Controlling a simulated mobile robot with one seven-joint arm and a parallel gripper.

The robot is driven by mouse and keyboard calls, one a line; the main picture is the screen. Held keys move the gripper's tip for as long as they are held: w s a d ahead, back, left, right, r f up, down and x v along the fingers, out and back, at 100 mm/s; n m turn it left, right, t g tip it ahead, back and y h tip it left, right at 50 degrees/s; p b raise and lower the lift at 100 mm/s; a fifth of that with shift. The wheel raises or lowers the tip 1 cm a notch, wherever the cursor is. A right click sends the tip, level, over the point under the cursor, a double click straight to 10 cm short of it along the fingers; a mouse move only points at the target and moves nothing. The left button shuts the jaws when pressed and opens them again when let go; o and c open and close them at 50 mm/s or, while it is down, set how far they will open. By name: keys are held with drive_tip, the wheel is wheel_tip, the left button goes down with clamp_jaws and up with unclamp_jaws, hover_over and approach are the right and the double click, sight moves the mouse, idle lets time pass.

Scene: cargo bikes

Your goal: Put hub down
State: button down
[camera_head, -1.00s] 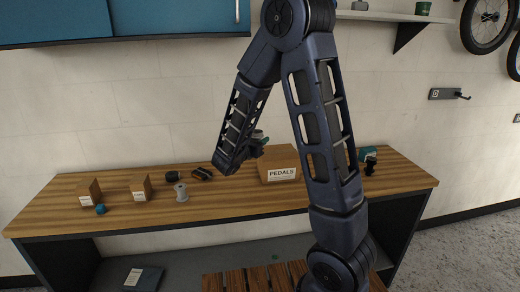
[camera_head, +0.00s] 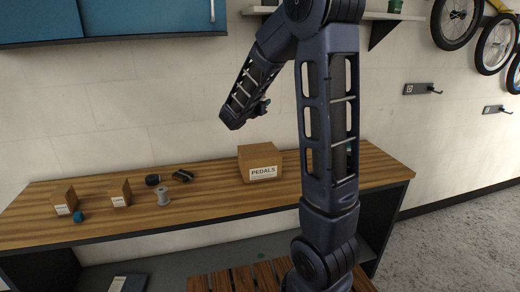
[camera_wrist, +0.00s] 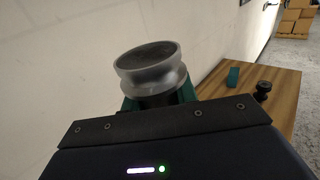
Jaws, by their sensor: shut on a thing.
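A grey metal hub (camera_wrist: 150,68), spool-shaped with a dark centre, stands tilted in my gripper (camera_wrist: 158,100) in the wrist view. The teal fingers are shut on its lower part, which they partly hide. In the head view my gripper (camera_head: 260,107) is mostly hidden behind my forearm, above and behind the cardboard PEDALS box; the held hub cannot be made out there. Another grey spool-shaped part (camera_head: 163,198) stands upright on the wooden workbench (camera_head: 215,193), left of the box.
The PEDALS box (camera_head: 260,163) stands mid-bench. Two small labelled boxes, a teal piece (camera_head: 78,217) and black parts (camera_head: 182,175) lie to the left. In the wrist view, a teal block (camera_wrist: 233,77) and a black knob (camera_wrist: 263,91) stand on the bench's end.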

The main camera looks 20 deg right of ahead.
wheel_tip(320, 180, down, 19)
idle(0.7)
drive_tip(key=c, duration=1.1)
unclamp_jaws()
drive_tip(key=shift+f, duration=0.15)
